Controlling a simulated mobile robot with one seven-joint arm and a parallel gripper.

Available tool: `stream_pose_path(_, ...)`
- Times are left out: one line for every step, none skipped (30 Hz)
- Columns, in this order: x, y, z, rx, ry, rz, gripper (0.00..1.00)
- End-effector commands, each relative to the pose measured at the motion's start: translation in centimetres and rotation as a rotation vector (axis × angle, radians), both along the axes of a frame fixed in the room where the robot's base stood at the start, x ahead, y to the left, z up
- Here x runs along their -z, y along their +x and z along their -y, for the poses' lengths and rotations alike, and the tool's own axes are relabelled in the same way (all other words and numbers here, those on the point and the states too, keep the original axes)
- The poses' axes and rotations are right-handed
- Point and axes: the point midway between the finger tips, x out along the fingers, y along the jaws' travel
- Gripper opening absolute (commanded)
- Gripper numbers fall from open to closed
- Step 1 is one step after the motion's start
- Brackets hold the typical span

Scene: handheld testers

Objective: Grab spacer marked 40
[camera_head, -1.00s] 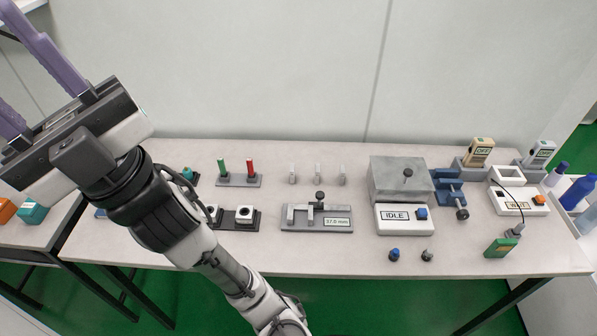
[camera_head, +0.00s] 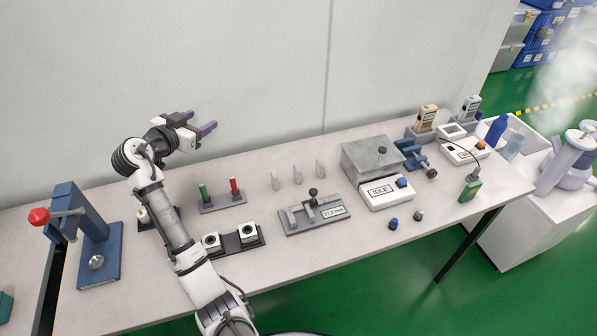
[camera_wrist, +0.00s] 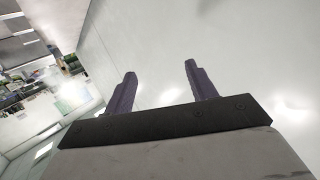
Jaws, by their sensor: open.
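Three small pale grey upright pieces stand in a row near the back of the bench: a left one (camera_head: 275,181), a middle one (camera_head: 297,175) and a right one (camera_head: 320,169). They look like the spacers, but any marking is too small to read, so I cannot tell which is 40. My gripper (camera_head: 201,120) is raised above the back of the bench, left of the row and well apart from it. In the wrist view my gripper (camera_wrist: 160,72) shows its two purple fingers spread with nothing between them. The wrist view shows no spacers.
A stand with green and red pins (camera_head: 222,202) lies left of the row. A gauge plate with a black knob (camera_head: 292,224) is in front. A grey block (camera_head: 365,152) and a white IDLE box (camera_head: 387,196) stand right. A blue press (camera_head: 85,235) stands far left.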

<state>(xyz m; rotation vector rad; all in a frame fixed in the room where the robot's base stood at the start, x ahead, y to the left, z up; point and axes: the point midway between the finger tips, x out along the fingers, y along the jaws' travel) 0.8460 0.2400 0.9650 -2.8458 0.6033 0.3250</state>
Motion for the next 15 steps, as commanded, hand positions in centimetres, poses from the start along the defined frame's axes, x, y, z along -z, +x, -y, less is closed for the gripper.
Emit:
stream_pose_path(2.7, 0.0, 2.8, 0.155, 0.002, -0.075, 0.56)
stream_pose_path(4.1, -0.3, 4.4, 0.246, 0.005, -0.107, 0.56)
stream_pose_path(5.7, -0.8, 6.2, 0.357, 0.007, -0.142, 0.56)
stream_pose_path(6.6, -1.4, 7.3, 0.434, 0.005, -0.162, 0.56)
stream_pose_path(7.4, -1.9, 8.3, 0.501, 0.004, -0.176, 0.56)
stream_pose_path(8.2, -2.6, 9.3, 0.581, 0.002, -0.19, 0.56)
stream_pose_path(8.8, -3.1, 9.9, 0.632, 0.0, -0.197, 0.56)
stream_pose_path(9.1, -3.5, 10.4, 0.674, -0.002, -0.203, 0.56)
stream_pose_path(9.6, -4.0, 10.9, 0.721, -0.006, -0.207, 0.56)
stream_pose_path(9.8, -4.4, 11.2, 0.749, -0.007, -0.21, 0.56)
stream_pose_path(10.0, -4.6, 11.5, 0.77, -0.01, -0.21, 0.56)
stream_pose_path(10.2, -4.8, 11.8, 0.791, -0.012, -0.212, 0.56)
stream_pose_path(10.4, -4.8, 12.1, 0.801, -0.012, -0.212, 0.56)
stream_pose_path(10.6, -4.8, 12.5, 0.808, -0.012, -0.212, 0.56)
stream_pose_path(10.8, -4.7, 13.0, 0.813, -0.013, -0.213, 0.56)
